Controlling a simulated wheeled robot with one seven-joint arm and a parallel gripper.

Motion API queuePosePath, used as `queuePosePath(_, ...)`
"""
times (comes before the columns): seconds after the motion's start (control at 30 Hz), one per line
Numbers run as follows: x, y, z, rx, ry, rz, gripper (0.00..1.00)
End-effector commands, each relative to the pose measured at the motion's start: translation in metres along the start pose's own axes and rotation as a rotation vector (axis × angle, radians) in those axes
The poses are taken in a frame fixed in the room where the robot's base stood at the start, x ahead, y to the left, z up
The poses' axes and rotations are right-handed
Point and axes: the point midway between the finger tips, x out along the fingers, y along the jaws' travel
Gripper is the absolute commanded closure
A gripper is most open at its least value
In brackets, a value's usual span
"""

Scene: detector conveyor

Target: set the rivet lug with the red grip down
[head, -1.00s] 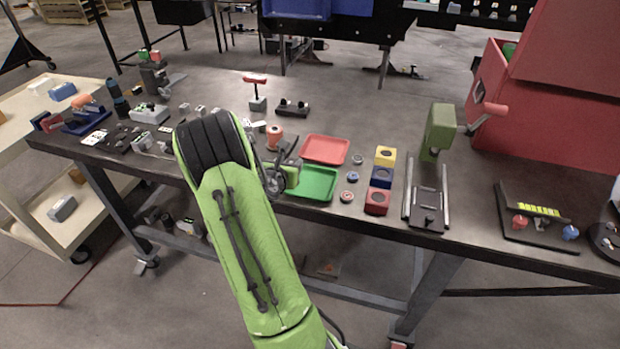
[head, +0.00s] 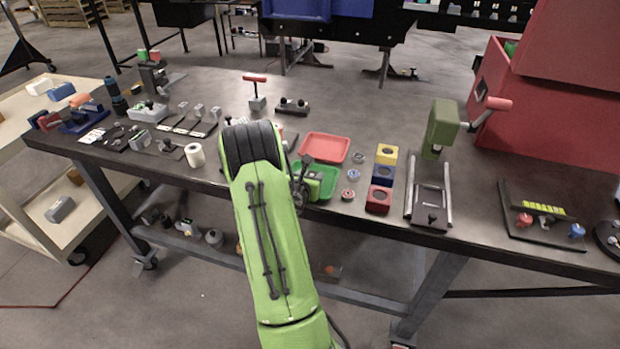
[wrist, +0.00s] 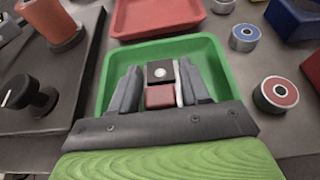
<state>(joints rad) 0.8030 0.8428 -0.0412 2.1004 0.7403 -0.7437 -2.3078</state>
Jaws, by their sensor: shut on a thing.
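The rivet lug (wrist: 160,73), a dark block with a pale round rivet, shows between the fingers of my gripper (wrist: 160,82) in the wrist view. Its red grip (wrist: 160,97) is on the side nearer the palm. My gripper is shut on it. The lug appears over the green tray (wrist: 215,55), inside its outline; I cannot tell whether it touches the tray floor. In the head view my gripper (head: 308,182) is over the green tray (head: 331,183), and the lug cannot be made out there.
A red tray (head: 325,147) lies just behind the green one. Small round parts (head: 348,194) and yellow, blue and red blocks (head: 381,199) stand to the right. A black knob (wrist: 38,98) and an orange spool (wrist: 50,22) are at left in the wrist view.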

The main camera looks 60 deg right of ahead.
Motion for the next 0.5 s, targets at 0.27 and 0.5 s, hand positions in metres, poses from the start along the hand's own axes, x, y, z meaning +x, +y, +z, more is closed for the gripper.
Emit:
queuePosePath(0.27, 0.0009, -0.0002, -0.0020, 0.000, 0.000, 0.000, 0.31)
queuePosePath(0.5, 0.0008, -0.0001, -0.0017, 0.000, 0.000, 0.000, 0.29)
